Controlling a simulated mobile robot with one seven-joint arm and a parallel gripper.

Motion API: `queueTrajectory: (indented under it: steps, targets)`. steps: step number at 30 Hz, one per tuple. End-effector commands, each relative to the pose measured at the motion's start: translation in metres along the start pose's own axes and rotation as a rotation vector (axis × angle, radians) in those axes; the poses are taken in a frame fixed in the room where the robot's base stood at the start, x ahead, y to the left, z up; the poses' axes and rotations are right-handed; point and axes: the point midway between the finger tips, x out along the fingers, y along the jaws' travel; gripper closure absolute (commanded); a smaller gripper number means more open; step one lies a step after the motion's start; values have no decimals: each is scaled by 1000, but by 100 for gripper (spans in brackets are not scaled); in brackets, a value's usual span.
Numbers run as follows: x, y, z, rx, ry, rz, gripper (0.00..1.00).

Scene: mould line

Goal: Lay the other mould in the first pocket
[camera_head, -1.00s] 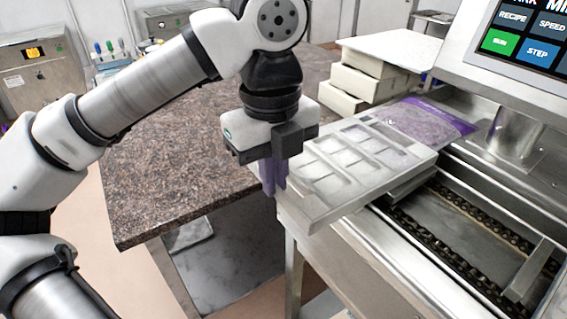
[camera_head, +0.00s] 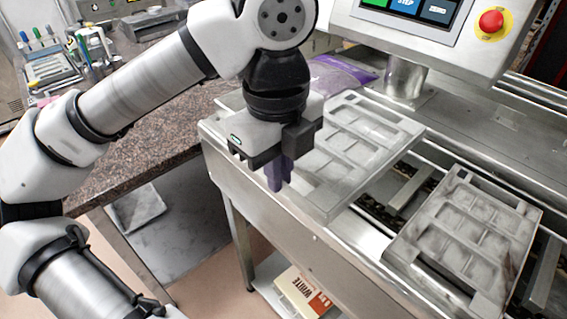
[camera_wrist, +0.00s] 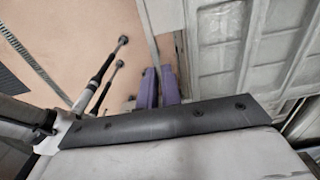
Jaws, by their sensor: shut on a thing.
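My gripper (camera_head: 279,172), with purple fingers, is shut on the near left edge of a grey mould (camera_head: 345,150) with several square cavities. This mould is over the left side of the steel machine, and the gripper hides part of its edge. In the wrist view the purple fingers (camera_wrist: 161,87) show beside the mould (camera_wrist: 222,65) on the right. Another grey mould (camera_head: 468,235) lies across the chain conveyor at the right, apart from the held one. A metal crossbar (camera_head: 408,188) and part of the chain show between the moulds. I cannot tell which pocket is first.
The machine's control panel (camera_head: 425,15) with a red stop button (camera_head: 491,22) overhangs the back. A purple bag (camera_head: 338,74) lies behind the held mould. A brown stone counter (camera_head: 150,140) is at left. A white carton (camera_head: 300,290) sits on a low shelf.

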Motion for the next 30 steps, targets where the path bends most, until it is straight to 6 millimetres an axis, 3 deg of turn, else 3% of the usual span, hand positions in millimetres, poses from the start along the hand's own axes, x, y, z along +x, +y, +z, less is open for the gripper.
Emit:
queueTrajectory:
  steps: [5,21,30]
  targets:
    - [0,-9,1,-1,1,-2,100]
    - [8,-67,7,0,2,-2,100]
    - [11,-79,9,-2,0,-2,100]
